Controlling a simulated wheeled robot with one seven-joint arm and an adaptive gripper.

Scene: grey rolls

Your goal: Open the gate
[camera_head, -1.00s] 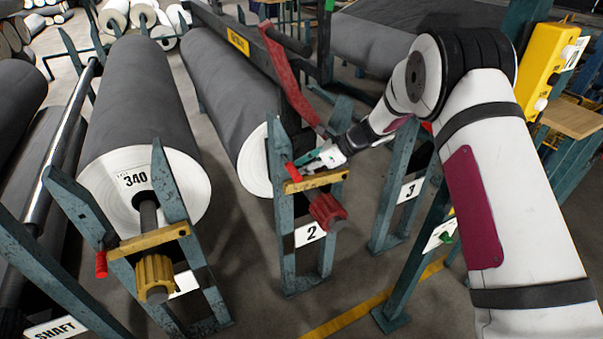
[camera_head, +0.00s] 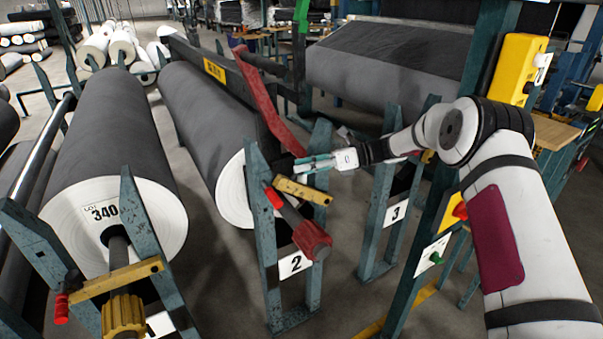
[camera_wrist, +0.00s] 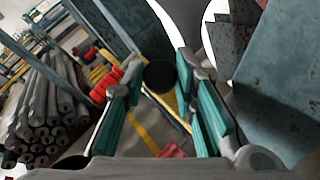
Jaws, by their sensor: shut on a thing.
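The gate is a yellow bar (camera_head: 301,190) at stand 2, with a red grip (camera_head: 274,198) at its left end. The bar slants down to the right across the front of the stand's posts. My gripper (camera_head: 299,163) reaches in from the right, just above the bar. In the wrist view my gripper (camera_wrist: 159,70) has its teal fingers on both sides of a dark round piece (camera_wrist: 160,77). I cannot tell whether this piece belongs to the gate. The red knob (camera_head: 310,240) on the shaft is below the bar.
A grey roll (camera_head: 205,110) lies behind stand 2. Stand 1 on the left holds another roll (camera_head: 110,140), with its own yellow bar (camera_head: 118,280) across. Stand 3 (camera_head: 395,212) is close on the right. A red arm (camera_head: 262,95) rises behind stand 2.

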